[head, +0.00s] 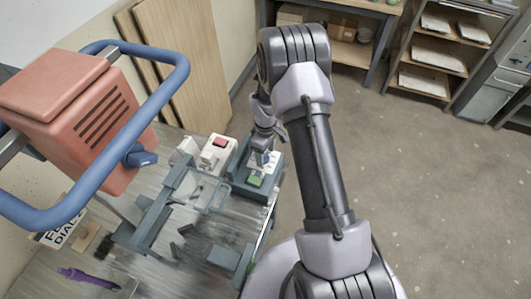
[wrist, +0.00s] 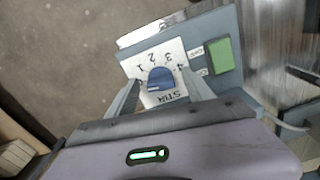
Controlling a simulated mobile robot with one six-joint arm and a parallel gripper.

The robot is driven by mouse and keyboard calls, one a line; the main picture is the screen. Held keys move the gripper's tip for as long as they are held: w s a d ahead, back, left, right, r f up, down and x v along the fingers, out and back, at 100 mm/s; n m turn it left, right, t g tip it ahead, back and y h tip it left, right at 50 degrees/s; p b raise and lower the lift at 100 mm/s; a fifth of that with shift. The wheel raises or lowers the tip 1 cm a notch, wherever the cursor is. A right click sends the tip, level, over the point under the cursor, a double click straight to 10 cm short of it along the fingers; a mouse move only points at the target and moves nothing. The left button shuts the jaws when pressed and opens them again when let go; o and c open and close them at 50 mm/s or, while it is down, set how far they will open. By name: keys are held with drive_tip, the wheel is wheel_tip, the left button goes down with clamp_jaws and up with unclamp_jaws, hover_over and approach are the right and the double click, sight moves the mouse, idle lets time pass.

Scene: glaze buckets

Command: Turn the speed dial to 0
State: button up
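The speed dial (wrist: 161,77) is a blue round knob on a white plate (wrist: 170,52) with printed numbers and the word STIR, upside down in the wrist view. A pale line shows near the knob's lower left edge; I cannot tell for sure which number it marks. The plate (head: 275,158) also shows in the head view, on a blue-grey control box, partly behind my gripper. My gripper (wrist: 163,82) is open, with one finger on each side of the knob and a visible gap to it. Contact is not seen.
A green button (wrist: 220,55) sits beside the dial plate on the same box. A white box with a red switch (head: 221,142) stands to its left. A large red motor housing (head: 75,110) with a blue tube guard (head: 165,85) rises at left. Open floor (head: 430,170) lies right.

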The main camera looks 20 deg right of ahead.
wheel_tip(320, 180, up, 17)
drive_tip(key=p, duration=0.5)
drive_tip(key=shift+r, duration=0.2)
wheel_tip(320, 180, up, 5)
drive_tip(key=m+b, duration=0.1)
drive_tip(key=m, duration=0.1)
hover_over(265, 155)
drive_tip(key=s+a, duration=0.1)
drive_tip(key=a, duration=0.1)
drive_tip(key=s+a+r+m+t+b, duration=0.3)
drive_tip(key=s+a+r, duration=0.3)
drive_tip(key=s+r, duration=0.3)
drive_tip(key=s+a+r+m+t+y+b, duration=0.1)
drive_tip(key=s+a+m, duration=0.2)
drive_tip(key=s, duration=0.4)
drive_tip(key=s+a+r+m+t+y+b, duration=0.1)
drive_tip(key=s+a+r+m+b, duration=0.1)
drive_tip(key=s, duration=0.5)
drive_tip(key=shift+s+a+m+t, duration=0.4)
drive_tip(key=shift+a+m, duration=0.2)
drive_tip(key=shift+m, duration=0.2)
drive_tip(key=shift+r, duration=0.1)
